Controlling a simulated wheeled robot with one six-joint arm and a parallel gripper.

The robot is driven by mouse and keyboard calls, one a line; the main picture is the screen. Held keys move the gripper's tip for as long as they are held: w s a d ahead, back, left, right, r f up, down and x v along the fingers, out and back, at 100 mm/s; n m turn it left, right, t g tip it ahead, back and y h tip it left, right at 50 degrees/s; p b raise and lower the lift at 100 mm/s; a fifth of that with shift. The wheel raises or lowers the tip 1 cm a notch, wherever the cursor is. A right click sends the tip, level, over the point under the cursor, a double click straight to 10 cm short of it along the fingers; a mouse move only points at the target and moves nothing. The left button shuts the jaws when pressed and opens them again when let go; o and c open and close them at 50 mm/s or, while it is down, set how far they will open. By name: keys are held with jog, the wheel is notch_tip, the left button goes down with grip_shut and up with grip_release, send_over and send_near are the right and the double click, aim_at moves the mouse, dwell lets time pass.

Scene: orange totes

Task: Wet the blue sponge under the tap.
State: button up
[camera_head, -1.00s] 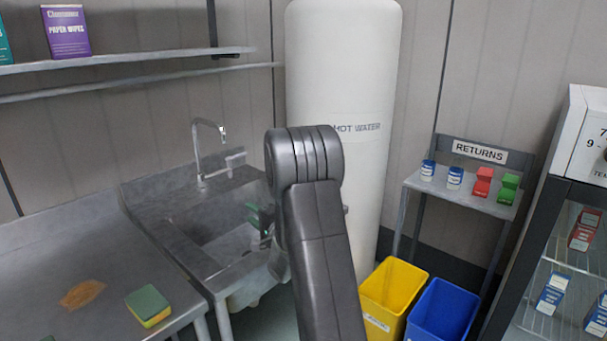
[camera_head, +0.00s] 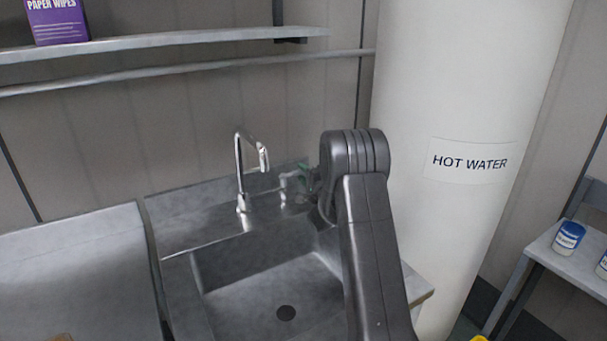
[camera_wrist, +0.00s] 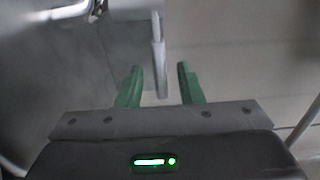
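The chrome tap (camera_head: 240,175) stands at the back of the steel sink (camera_head: 215,318). No water shows from its spout. A lever (camera_head: 290,183) stands to the right of the spout; a grey rod, apparently this lever, shows in the wrist view (camera_wrist: 158,75). My gripper (camera_head: 304,172) is beside the lever, partly hidden by my arm. In the wrist view my gripper (camera_wrist: 159,68) has its green fingers apart, with the rod between them and gaps on both sides. No blue sponge is in view.
A white hot water tank (camera_head: 465,90) stands close on the right. A shelf (camera_head: 150,45) with a purple box (camera_head: 57,20) runs above.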

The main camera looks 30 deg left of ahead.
jog(key=shift+a, duration=0.1)
grip_shut()
jog(key=shift+s+t+b, duration=0.15)
jog(key=shift+t+b, duration=0.15)
jog(key=shift+b, duration=0.2)
jog(key=shift+s+d+f+m+t+h+b, duration=0.15)
jog(key=shift+m+t+h+b, duration=0.4)
jog(key=shift+b, duration=0.55)
jog(key=m+t+h+b, duration=0.1)
jog(key=b, duration=0.1)
jog(key=s+d+m+t+h+b, duration=0.1)
jog(key=b, duration=0.1)
jog(key=shift+r+t, duration=0.3)
jog(key=shift+t, duration=0.05)
jog(key=shift+m, duration=0.25)
grip_release()
